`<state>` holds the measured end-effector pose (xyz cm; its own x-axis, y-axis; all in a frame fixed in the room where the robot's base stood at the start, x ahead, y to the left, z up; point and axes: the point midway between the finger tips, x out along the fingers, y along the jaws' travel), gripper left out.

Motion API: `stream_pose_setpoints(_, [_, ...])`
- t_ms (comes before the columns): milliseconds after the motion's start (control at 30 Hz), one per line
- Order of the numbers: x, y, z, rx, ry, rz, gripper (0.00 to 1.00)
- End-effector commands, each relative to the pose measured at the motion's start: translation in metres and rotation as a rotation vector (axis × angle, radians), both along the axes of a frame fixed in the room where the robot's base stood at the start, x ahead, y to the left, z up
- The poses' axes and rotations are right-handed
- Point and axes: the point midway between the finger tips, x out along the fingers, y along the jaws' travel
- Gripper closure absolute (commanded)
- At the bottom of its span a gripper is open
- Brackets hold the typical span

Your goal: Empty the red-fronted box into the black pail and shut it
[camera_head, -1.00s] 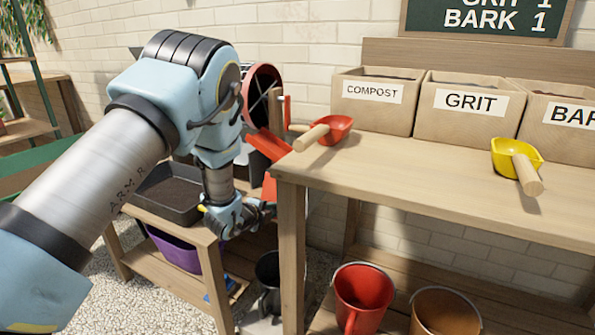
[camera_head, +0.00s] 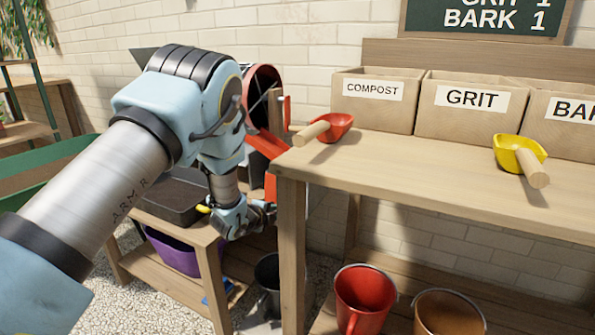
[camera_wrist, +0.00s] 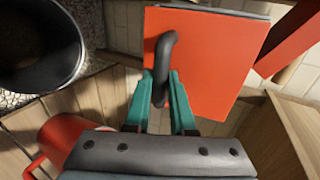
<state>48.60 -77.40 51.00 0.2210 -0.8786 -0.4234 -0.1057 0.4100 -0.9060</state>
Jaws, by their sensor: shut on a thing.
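The red-fronted box (camera_wrist: 215,70) fills the upper middle of the wrist view, its flat red face towards me. A dark curved handle (camera_wrist: 163,55) stands out from that face. My gripper (camera_wrist: 166,88) has its teal fingers closed on the handle. In the head view my gripper (camera_head: 262,213) is low beside the table leg, and the box is mostly hidden. The black pail (camera_head: 267,278) stands on the floor below and slightly right of my gripper. It also shows at the upper left of the wrist view (camera_wrist: 80,42), with a dark inside. The box's contents are not visible.
A wooden table (camera_head: 430,170) with a red scoop (camera_head: 333,126), a yellow scoop (camera_head: 517,155) and labelled bins stands right of my arm. Its leg (camera_head: 291,255) is close to my gripper. A red bucket (camera_head: 364,298) stands near the pail. A low bench holds a dark tray (camera_head: 165,198).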

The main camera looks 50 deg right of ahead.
Motion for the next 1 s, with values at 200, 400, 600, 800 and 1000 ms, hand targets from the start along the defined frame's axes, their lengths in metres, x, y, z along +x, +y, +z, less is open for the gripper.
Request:
stream_pose_setpoints(200, [0.0098, 0.0054, -0.0181, 0.030, 0.003, 0.018, 1.00])
stream_pose_setpoints(400, [0.0110, 0.0060, -0.0174, 0.031, 0.002, 0.019, 1.00])
stream_pose_setpoints(600, [0.0123, 0.0038, -0.0203, 0.030, 0.001, 0.020, 1.00])
stream_pose_setpoints(800, [0.0127, 0.0015, -0.0199, 0.029, 0.002, 0.021, 0.62])
stream_pose_setpoints(1000, [0.0106, -0.0010, -0.0174, 0.024, 0.002, 0.017, 0.40])
